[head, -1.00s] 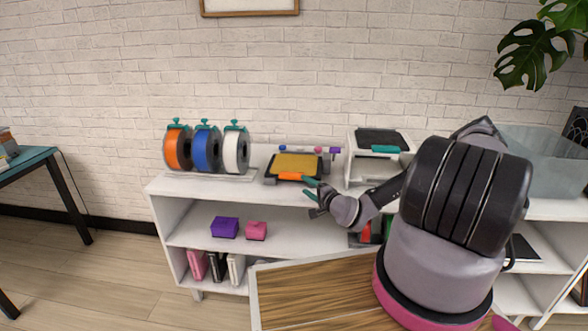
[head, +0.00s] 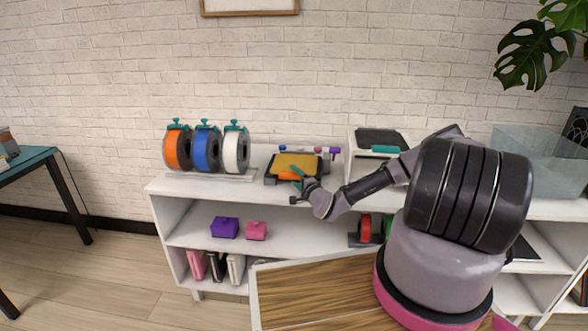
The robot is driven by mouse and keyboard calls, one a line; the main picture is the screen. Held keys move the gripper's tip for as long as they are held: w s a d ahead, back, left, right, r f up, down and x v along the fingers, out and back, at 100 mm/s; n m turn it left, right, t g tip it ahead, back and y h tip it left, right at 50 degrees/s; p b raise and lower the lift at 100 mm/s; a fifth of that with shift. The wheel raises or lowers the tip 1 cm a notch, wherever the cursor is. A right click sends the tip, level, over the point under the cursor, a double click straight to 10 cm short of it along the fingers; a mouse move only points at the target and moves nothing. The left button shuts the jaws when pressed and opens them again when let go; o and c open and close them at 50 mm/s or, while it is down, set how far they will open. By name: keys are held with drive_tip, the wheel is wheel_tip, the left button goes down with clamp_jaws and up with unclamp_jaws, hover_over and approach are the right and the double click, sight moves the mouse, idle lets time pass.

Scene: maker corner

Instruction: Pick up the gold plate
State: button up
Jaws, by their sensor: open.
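The gold plate (head: 295,161) lies flat on a small dark machine (head: 271,178) on the top of the white shelf unit. An orange tab or handle (head: 288,176) shows at the plate's front edge. Part of the tab is hidden behind the fingers. I cannot tell whether the fingers touch it.
Orange, blue and white spools (head: 207,150) stand left of the machine. A white box-shaped machine (head: 357,170) stands close on its right. Purple and pink boxes (head: 225,228) sit on the shelf (head: 185,236) below. A wooden-topped surface (head: 310,290) is in front.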

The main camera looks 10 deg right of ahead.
drive_tip(key=shift+w+a, duration=0.1)
drive_tip(key=shift+w, duration=0.5)
clamp_jaws()
drive_tip(key=shift+r, duration=0.1)
wheel_tip(320, 180, up, 10)
